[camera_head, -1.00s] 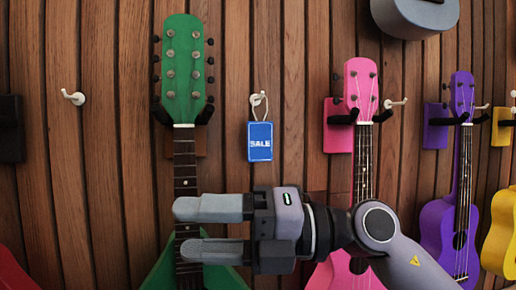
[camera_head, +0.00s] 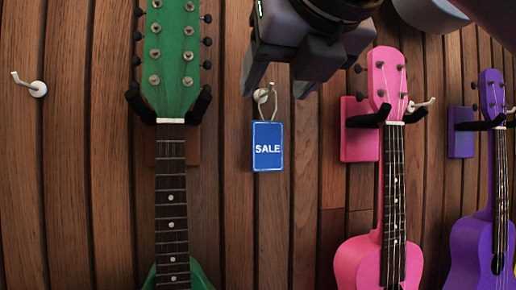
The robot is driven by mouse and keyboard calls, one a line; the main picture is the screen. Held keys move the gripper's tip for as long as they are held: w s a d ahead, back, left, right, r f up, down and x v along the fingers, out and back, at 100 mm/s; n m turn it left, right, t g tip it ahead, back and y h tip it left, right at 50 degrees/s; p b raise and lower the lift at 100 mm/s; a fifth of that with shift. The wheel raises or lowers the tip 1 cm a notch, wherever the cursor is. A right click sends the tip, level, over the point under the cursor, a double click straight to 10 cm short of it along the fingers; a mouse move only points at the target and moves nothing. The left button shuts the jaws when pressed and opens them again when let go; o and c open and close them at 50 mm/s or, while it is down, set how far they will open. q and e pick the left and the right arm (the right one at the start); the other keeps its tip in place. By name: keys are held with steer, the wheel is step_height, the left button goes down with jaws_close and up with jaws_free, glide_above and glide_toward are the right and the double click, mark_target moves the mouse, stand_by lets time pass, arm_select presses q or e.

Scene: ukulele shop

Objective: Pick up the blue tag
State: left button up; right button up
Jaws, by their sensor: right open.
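The blue tag (camera_head: 268,147), marked SALE in white, hangs by a thin pale loop from a white wall hook (camera_head: 263,94). It hangs on the wood wall between the green and pink ukuleles. My right gripper (camera_head: 277,90) comes in from the top and points down, open and empty. Its two fingers appear on either side of the hook and the loop, above the tag. I cannot tell how far the fingers are from the wall. The tag is clear of the fingers and fully visible. My left gripper is not in view.
A green ukulele (camera_head: 172,210) hangs left of the tag. A pink ukulele (camera_head: 385,255) and a purple one (camera_head: 478,245) hang to the right on dark holders. An empty white hook (camera_head: 30,86) is at the far left. Bare wood wall lies below the tag.

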mark_target(272, 90)
steer(key=x, duration=0.2)
steer(key=p+x, duration=0.1)
steer(key=r+p+x, duration=0.1)
steer(key=x, duration=0.1)
steer(key=shift+w+d, duration=0.15)
steer(key=shift+w, duration=0.45)
steer(key=shift+w+f, duration=0.2)
steer(key=shift+w, duration=0.15)
steer(key=shift+c, duration=0.2)
jaws_close()
